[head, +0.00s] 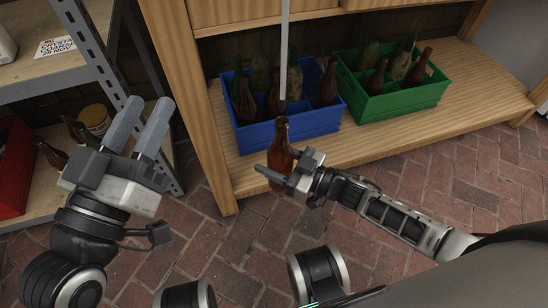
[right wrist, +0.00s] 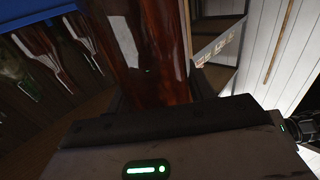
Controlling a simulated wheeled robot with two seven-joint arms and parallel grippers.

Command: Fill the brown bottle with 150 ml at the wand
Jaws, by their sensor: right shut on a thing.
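The brown bottle (head: 279,158) stands upright in my right gripper (head: 284,172), which is shut on its body. The bottle also fills the upper middle of the right wrist view (right wrist: 150,45), close to the jaws. The wand (head: 284,50) is a thin grey tube hanging straight down from the top of the head view. The liquid level in the bottle cannot be made out. My left gripper (head: 147,104) is open and empty at the left, in front of the metal rack.
A blue crate (head: 290,130) and a green crate (head: 408,99), both with bottles, stand on the wooden shelf (head: 480,85) behind. A red crate (head: 14,165) and a yellow-labelled jar (head: 95,117) are on the rack at left. Brick floor below is clear.

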